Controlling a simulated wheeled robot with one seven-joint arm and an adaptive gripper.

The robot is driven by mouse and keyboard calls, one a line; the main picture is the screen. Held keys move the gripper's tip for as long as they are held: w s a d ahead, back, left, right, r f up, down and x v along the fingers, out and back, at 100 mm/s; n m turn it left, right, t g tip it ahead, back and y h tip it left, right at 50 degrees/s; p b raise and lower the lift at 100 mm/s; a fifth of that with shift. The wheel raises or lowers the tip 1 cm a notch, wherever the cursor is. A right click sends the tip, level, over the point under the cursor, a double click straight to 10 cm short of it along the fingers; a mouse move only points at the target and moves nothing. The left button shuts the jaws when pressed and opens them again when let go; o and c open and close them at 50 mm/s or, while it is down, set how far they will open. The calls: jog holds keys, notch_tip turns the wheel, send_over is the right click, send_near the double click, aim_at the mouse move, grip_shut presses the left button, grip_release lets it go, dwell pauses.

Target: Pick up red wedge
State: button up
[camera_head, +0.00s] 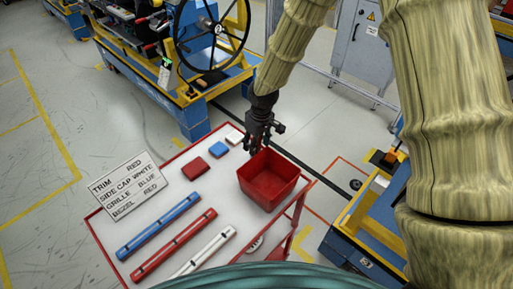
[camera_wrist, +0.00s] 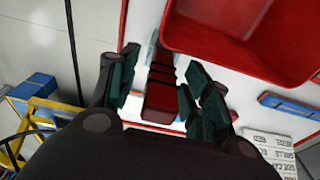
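A red, wedge-like piece with dark bands (camera_wrist: 160,95) lies between the fingers of my gripper (camera_wrist: 163,88) in the wrist view. A gap shows on each side of it, so my gripper looks open around it. In the head view my gripper (camera_head: 259,143) hangs at the back edge of the white table, just behind the red bin, and this piece cannot be made out there. A red block (camera_head: 195,169) lies left of my gripper in the head view, apart from it.
The open red bin (camera_head: 268,180) stands close to my gripper and fills the wrist view's upper right (camera_wrist: 245,40). A blue block (camera_head: 218,149), a white block (camera_head: 235,138), a lettered sign (camera_head: 128,186) and blue, red and white bars (camera_head: 174,245) lie on the table (camera_head: 235,205).

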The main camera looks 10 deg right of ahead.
grip_shut()
jog(key=shift+r, duration=0.1)
